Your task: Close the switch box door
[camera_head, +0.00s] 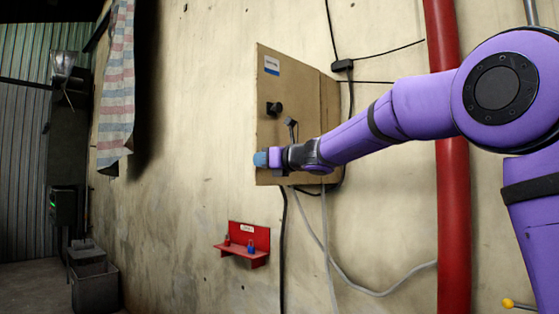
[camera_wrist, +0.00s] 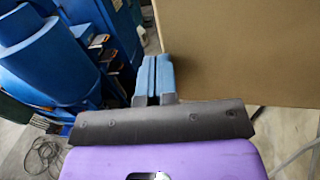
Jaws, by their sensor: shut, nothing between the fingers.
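The switch box (camera_head: 330,110) is a tan-brown box on the wall in the head view. How far the door stands open is hard to tell. My gripper (camera_head: 260,159) is at the door's lower left edge, its blue fingers shut and empty. In the wrist view the shut fingers (camera_wrist: 154,62) point past the left edge of a plain brown panel (camera_wrist: 240,50). Whether they touch it is unclear. My forearm hides the box's lower right part.
A red shelf (camera_head: 246,243) with small padlocks hangs below the box. A red pipe (camera_head: 451,200) runs up the wall at the right, behind my arm. Cables hang under the box. A striped cloth (camera_head: 117,90) hangs at the left. Blue machinery (camera_wrist: 55,65) shows in the wrist view.

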